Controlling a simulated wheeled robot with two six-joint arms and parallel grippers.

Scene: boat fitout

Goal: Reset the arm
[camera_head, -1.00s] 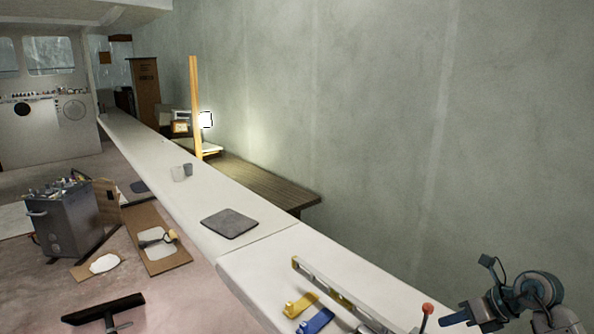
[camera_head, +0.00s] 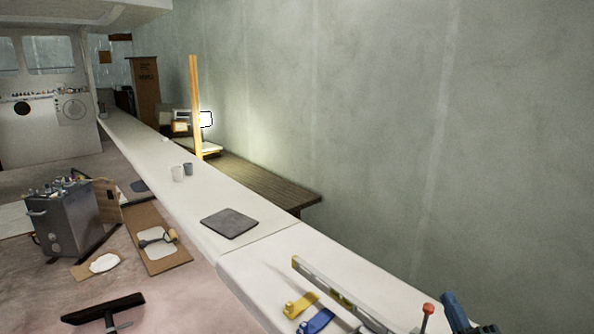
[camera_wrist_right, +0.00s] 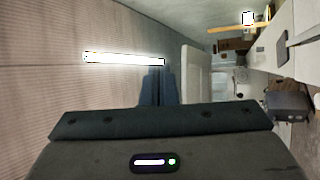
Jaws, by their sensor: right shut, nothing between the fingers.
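My right gripper (camera_head: 453,308) shows at the bottom right edge of the head view as a blue-grey piece pointing up, just right of a red-knobbed lever (camera_head: 427,309). Most of its arm is below the frame. In the right wrist view its two fingers (camera_wrist_right: 158,88) are closed together with nothing between them, in front of a wall and a bright strip light (camera_wrist_right: 122,59). My left gripper is not in view.
A metal toolbox (camera_head: 68,221) stands left. The right wall area is open.

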